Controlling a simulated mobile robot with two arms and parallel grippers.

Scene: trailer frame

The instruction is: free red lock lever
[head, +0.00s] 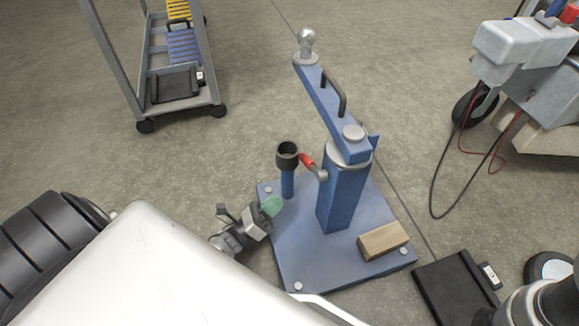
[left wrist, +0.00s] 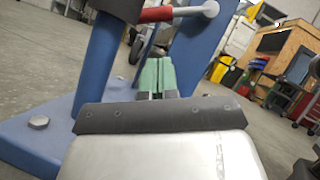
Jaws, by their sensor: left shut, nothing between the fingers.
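The red lock lever (head: 308,162) sticks out to the left from the blue post (head: 342,195), with its tip beside the black cup (head: 287,154). In the left wrist view the red lever (left wrist: 158,14) shows at the top, on a grey metal elbow. My left gripper (head: 271,206) has green fingertips and is low over the blue base plate (head: 310,255), below and left of the lever, apart from it. In the left wrist view its green fingers (left wrist: 156,76) are together and hold nothing. My right gripper is not clearly seen; only part of that arm shows at the lower right.
A blue arm with a ball (head: 306,38) and black handle (head: 336,93) tops the post. A wooden block (head: 383,241) lies on the plate. A black case (head: 455,289) lies at right. A shelf cart (head: 172,60) and grey trailer-side machine (head: 530,50) stand behind.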

